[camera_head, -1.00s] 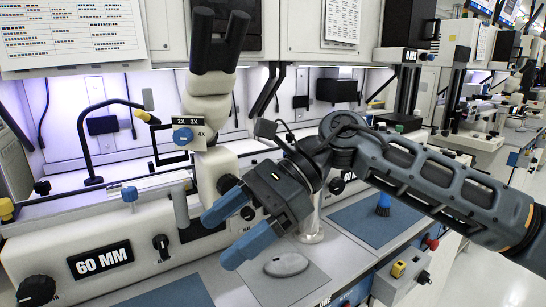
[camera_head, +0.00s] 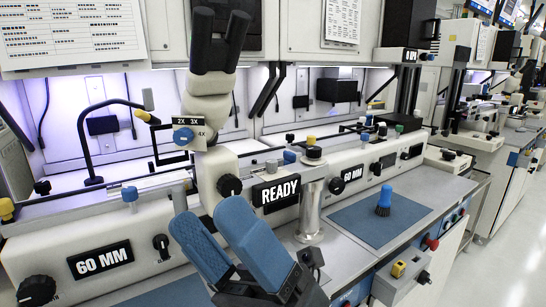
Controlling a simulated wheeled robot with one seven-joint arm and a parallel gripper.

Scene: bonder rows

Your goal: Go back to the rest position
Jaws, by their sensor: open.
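My gripper (camera_head: 212,226) is low in the middle of the head view, with its two blue fingers pointing up and to the left. The fingers stand apart with nothing between them. The gripper is in front of the white bonder machine (camera_head: 226,165) and hides part of the bench and the machine's lower front. Most of my arm is out of view below the picture.
A READY sign (camera_head: 276,193) and a metal post (camera_head: 309,215) stand just right of the gripper. A blue brush-like object (camera_head: 384,201) stands on a blue mat (camera_head: 350,220). A control box with a yellow switch (camera_head: 402,277) is at the bench's front edge. The aisle floor (camera_head: 495,270) is clear.

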